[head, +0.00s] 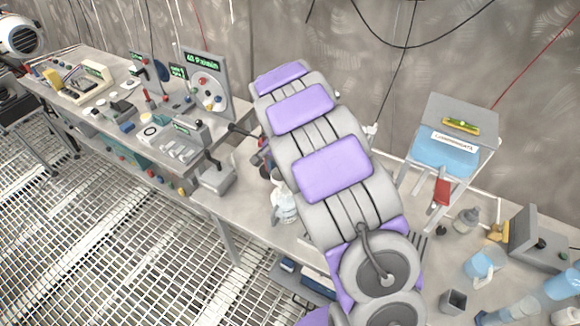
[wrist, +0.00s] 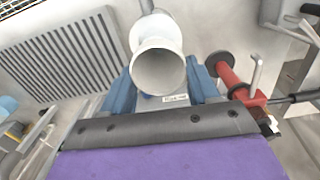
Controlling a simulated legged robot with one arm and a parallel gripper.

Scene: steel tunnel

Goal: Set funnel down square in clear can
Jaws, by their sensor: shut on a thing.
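The pale funnel (wrist: 158,72) shows in the wrist view, its round mouth facing the camera and its narrower neck pointing away. My gripper (wrist: 160,80) is shut on it, with a blue finger on each side. I cannot tell whether the funnel touches any can.
A red part with black discs (wrist: 240,85) lies close right of the funnel. A slotted grille (wrist: 60,60) is at left. A grey lever box (head: 213,175) stands on the bench left of my arm. A blue-topped stand (head: 445,155) and several bottles are at right.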

